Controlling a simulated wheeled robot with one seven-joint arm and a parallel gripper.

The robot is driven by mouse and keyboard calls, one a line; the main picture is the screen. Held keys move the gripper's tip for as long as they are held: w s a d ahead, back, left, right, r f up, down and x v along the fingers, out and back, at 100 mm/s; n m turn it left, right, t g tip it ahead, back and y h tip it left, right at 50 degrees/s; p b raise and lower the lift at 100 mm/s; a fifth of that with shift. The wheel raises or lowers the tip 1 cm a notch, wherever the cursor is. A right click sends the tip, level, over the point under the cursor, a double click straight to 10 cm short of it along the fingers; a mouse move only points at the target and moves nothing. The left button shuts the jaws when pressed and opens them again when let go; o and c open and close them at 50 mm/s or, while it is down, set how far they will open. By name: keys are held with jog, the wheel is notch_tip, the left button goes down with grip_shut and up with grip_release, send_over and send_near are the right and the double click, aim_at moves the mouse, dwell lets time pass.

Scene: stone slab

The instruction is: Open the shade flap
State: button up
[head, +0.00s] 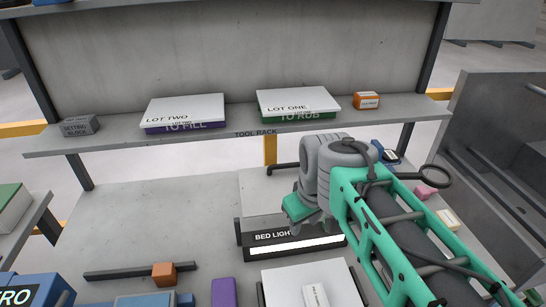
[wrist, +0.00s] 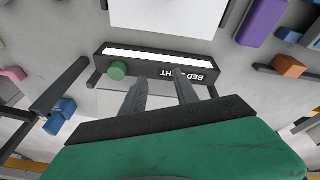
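The bed light (head: 250,243) is a long dark bar with white lettering and a bright white strip. It lies below my gripper (head: 311,222), which hides part of its top and label. In the wrist view, the bed light (wrist: 150,59) lies just beyond the fingertips, with a round green knob (wrist: 118,70) near its left end. My gripper (wrist: 158,77) is open, with an empty gap between its fingers. The fingers overlap the bar's near edge; I cannot tell whether they touch it. No part is clearly labelled as the shade flap. A pale grey plate (head: 258,190) lies behind the bar.
The tool rack shelf (head: 225,133) spans the back, with a LOT TWO box (head: 185,109) and a LOT ONE box (head: 297,101). A white panel (head: 290,281) lies in front of the bed light. A purple block (head: 223,292) and orange block (head: 164,274) stand left.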

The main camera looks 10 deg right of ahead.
jog(key=w+r+n, duration=0.6)
jog(key=w, duration=0.2)
jog(key=n+g+p, duration=0.1)
jog(key=n+p, duration=0.1)
jog(key=n, duration=0.6)
send_near(283, 165)
jog(key=f, duration=0.2)
jog(key=w+f, duration=0.1)
jog(key=f, duration=0.4)
jog(key=shift+w+f, duration=0.15)
jog(key=shift+f, duration=0.25)
jog(key=c, duration=0.8)
